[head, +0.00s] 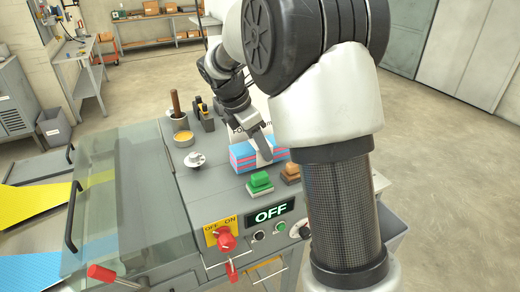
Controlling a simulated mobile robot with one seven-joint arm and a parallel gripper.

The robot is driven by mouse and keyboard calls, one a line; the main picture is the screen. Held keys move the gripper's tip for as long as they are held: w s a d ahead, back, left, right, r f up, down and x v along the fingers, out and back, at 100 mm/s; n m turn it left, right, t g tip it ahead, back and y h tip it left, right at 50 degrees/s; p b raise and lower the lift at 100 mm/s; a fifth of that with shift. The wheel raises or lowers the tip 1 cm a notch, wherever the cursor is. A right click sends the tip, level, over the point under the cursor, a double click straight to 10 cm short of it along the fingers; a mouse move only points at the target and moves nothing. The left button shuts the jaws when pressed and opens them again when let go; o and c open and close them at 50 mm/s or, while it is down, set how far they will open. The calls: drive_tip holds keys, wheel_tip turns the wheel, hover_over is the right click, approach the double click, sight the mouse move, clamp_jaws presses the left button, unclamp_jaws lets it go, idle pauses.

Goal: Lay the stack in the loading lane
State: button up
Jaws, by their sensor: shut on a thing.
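The stack (242,157) is a block of folded blue and pink layers. It is on or just above the grey machine top, behind the green button; I cannot tell whether it touches the top. My gripper (262,150) comes down over the stack from above and is shut on it, with one pale finger in front of its near side. The far finger is hidden. My arm covers the area to the right of the stack, and I cannot make out the loading lane.
A green button (260,183) and an orange-brown button (290,173) stand close in front of the stack. A lit OFF display (270,213) and red switch (226,240) are at the front. A clear cover (115,190), yellow pot (184,138) and metal knob (194,160) lie left.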

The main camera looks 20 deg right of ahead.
drive_tip(key=shift+f, duration=0.65)
drive_tip(key=shift+f, duration=0.15)
drive_tip(key=o, duration=0.7)
drive_tip(key=shift+o, duration=0.3)
